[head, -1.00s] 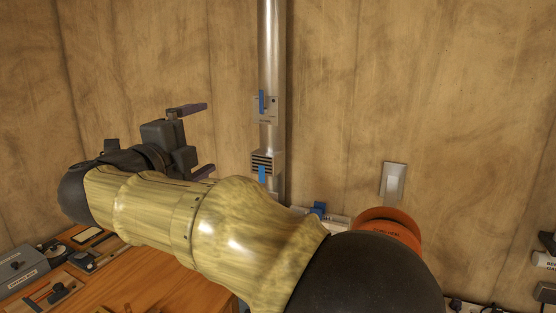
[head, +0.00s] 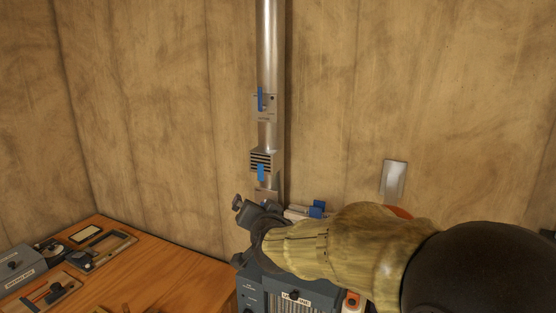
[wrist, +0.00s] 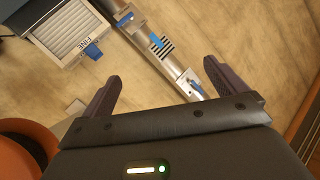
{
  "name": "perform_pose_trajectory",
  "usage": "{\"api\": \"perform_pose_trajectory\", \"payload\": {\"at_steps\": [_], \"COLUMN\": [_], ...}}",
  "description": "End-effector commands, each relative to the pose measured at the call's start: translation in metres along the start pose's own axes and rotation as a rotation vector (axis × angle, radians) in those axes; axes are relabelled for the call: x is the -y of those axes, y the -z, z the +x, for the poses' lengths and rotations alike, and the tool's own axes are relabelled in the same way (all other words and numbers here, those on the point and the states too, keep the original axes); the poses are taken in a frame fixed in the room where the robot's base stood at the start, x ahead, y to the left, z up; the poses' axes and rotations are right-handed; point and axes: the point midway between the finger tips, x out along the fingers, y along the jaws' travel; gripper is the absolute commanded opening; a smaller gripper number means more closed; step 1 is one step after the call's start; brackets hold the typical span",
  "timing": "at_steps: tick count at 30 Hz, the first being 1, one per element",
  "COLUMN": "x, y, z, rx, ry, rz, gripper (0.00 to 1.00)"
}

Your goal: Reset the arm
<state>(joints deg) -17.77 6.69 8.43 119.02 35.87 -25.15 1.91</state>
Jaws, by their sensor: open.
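My gripper (wrist: 161,68) is open and empty in the wrist view, its two dark fingers spread apart with wall and pipe showing beyond them. In the head view my gripper (head: 246,208) is partly visible at the lower middle, in front of the pipe's lower end. My arm reaches in from the lower right and hides part of what is behind it. A metal pipe (head: 270,40) runs up the wall; it also shows in the wrist view (wrist: 165,62). No contact with it can be made out.
A wooden bench (head: 165,265) at lower left holds a grey box (head: 20,268) and small trays. A grey unit with a label (head: 293,298) stands below my gripper. A metal wall plate (head: 393,180) is right of the pipe. The upper wall is clear.

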Motion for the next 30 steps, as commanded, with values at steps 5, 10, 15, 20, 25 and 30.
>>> {"api": "perform_pose_trajectory", "payload": {"at_steps": [5,10,15,20,25,30], "x": [-0.091,-0.172,-0.239,-0.273,-0.28,-0.279], "y": [-0.058,-0.106,-0.147,-0.168,-0.172,-0.172], "z": [-0.027,-0.074,-0.14,-0.187,-0.198,-0.197], "rx": [0.283,0.547,0.808,0.971,1.008,1.005], "ry": [-0.123,-0.246,-0.365,-0.434,-0.447,-0.445], "rz": [-0.168,-0.269,-0.328,-0.351,-0.357,-0.357], "gripper": [0.97,0.97,0.97,0.97,0.97,0.97]}}
